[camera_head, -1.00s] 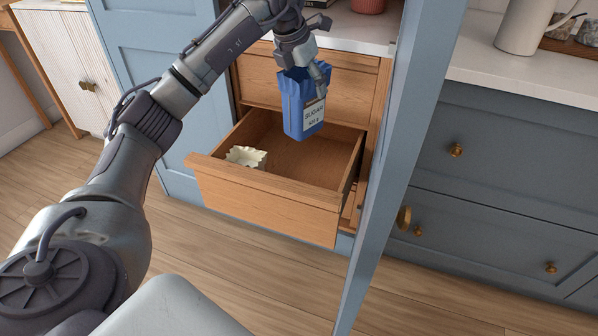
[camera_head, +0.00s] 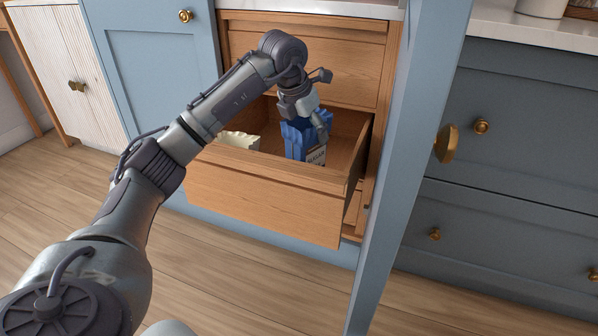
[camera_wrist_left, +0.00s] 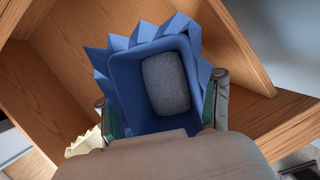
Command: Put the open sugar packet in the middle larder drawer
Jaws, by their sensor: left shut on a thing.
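The open sugar packet (camera_head: 297,142) is blue with a pale label and a jagged open top. My left gripper (camera_head: 309,121) is shut on it near the top and holds it upright inside the open middle larder drawer (camera_head: 262,201). The drawer's front hides the packet's base, so I cannot tell whether it touches the drawer floor. In the left wrist view the packet (camera_wrist_left: 124,75) sits between the two fingers (camera_wrist_left: 160,110), and greyish sugar shows inside it. My right gripper is not in view.
A cream packet with a jagged top (camera_head: 240,141) stands in the drawer's left part. A closed wooden drawer (camera_head: 335,66) is above. The blue larder door (camera_head: 402,150) stands open on the right, with a brass knob (camera_head: 446,143). Grey-blue cabinets (camera_head: 520,130) lie beyond.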

